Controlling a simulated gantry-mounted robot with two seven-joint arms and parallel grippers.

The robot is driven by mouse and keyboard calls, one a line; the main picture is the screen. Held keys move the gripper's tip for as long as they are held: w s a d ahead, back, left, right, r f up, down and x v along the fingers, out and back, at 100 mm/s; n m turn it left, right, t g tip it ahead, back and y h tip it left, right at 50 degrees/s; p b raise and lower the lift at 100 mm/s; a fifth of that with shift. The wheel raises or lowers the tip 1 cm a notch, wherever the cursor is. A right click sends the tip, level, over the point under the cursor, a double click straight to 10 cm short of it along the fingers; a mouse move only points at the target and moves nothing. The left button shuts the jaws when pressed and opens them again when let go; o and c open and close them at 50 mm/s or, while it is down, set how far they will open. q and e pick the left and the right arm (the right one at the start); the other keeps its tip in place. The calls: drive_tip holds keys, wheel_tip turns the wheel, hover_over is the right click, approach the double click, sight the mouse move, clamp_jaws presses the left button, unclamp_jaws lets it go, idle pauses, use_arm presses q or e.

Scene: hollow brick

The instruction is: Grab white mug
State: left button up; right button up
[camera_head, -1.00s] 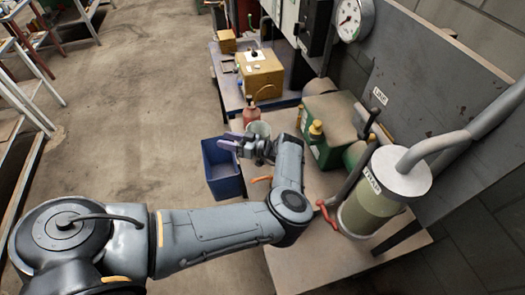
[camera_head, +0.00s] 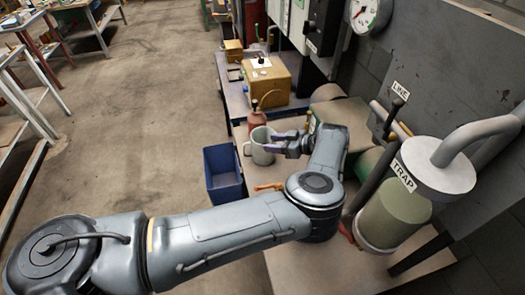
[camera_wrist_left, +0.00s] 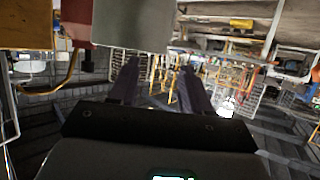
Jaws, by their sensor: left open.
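The white mug (camera_head: 261,152) looks pale grey and stands upright on the workbench, its handle on the left side. My left gripper (camera_head: 279,143) is open just to the right of the mug in the head view, with its fingers pointing toward it. In the left wrist view the open fingers (camera_wrist_left: 155,75) show with nothing between them. A pale grey surface, which looks like the mug (camera_wrist_left: 132,24), is at the top, beyond the left finger. Whether the fingers touch the mug is not clear. My right gripper is not in view.
A red bottle (camera_head: 256,121) stands just behind the mug, and a cardboard box (camera_head: 266,80) sits farther back. A blue bin (camera_head: 223,173) is to the left, below the bench edge. An orange-handled tool (camera_head: 268,187) lies nearer. The green TRAP tank (camera_head: 392,215) stands at right.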

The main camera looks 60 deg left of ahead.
sight(252, 142)
use_arm(q)
drive_tip(key=shift+x, duration=3.85)
clamp_jaws()
